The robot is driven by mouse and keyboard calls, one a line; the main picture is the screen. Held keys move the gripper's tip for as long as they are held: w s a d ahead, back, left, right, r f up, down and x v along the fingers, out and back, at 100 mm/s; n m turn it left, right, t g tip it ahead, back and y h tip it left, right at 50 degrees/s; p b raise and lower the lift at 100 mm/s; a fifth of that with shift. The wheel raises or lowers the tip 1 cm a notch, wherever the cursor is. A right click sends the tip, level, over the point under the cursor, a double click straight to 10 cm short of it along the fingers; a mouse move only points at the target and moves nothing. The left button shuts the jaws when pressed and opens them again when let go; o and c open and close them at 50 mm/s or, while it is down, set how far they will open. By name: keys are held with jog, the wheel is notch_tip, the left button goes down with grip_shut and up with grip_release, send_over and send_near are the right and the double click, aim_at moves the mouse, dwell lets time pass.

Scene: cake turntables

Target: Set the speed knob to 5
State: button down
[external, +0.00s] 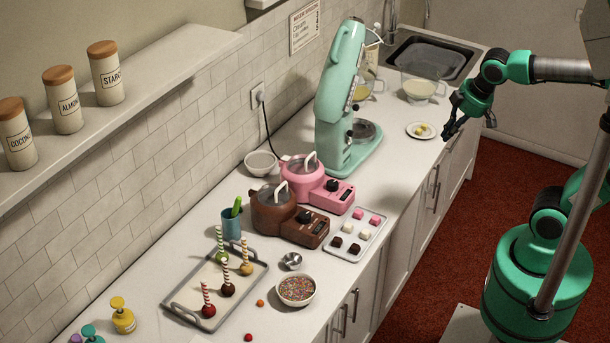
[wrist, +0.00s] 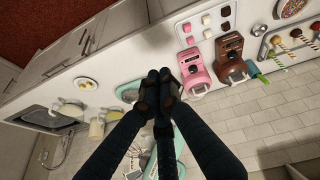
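A pink melting pot (external: 302,178) and a brown melting pot (external: 275,212) each have a dark knob on a front panel, the pink one's knob (external: 332,185) and the brown one's knob (external: 304,217). No dial number is legible, and I cannot tell which is the speed knob.
A plate (external: 410,130) with yellow pieces and a bowl (external: 409,95) stand near the sink (external: 399,57). A sweets tray (external: 331,249), a sprinkles bowl (external: 309,292) and a cake-pop tray (external: 186,314) line the front counter. The red floor (external: 480,210) beside the cabinets is clear.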

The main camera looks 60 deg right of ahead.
aim_at(353, 107)
jog(key=w+r+n+g+h+p, duration=0.15)
jog(key=w+n+p, duration=0.45)
jog(key=w, duration=0.6)
jog(key=w+r+n+g+p, duration=0.25)
jog(key=w+n+p, duration=0.4)
jog(key=w, duration=0.65)
jog(key=w+f+n+p, duration=0.3)
jog(key=w+p, duration=0.3)
jog(key=w, duration=0.2)
jog(key=shift+w+d+f+h+p, duration=0.15)
jog(key=shift+d+f+h+p, duration=0.05)
jog(key=shift+h+p, duration=0.2)
jog(key=shift+f, duration=0.15)
jog(key=d+f+p, duration=0.1)
jog(key=d+f, duration=0.5)
jog(key=f, duration=0.1)
jog(key=shift+w+f, duration=0.25)
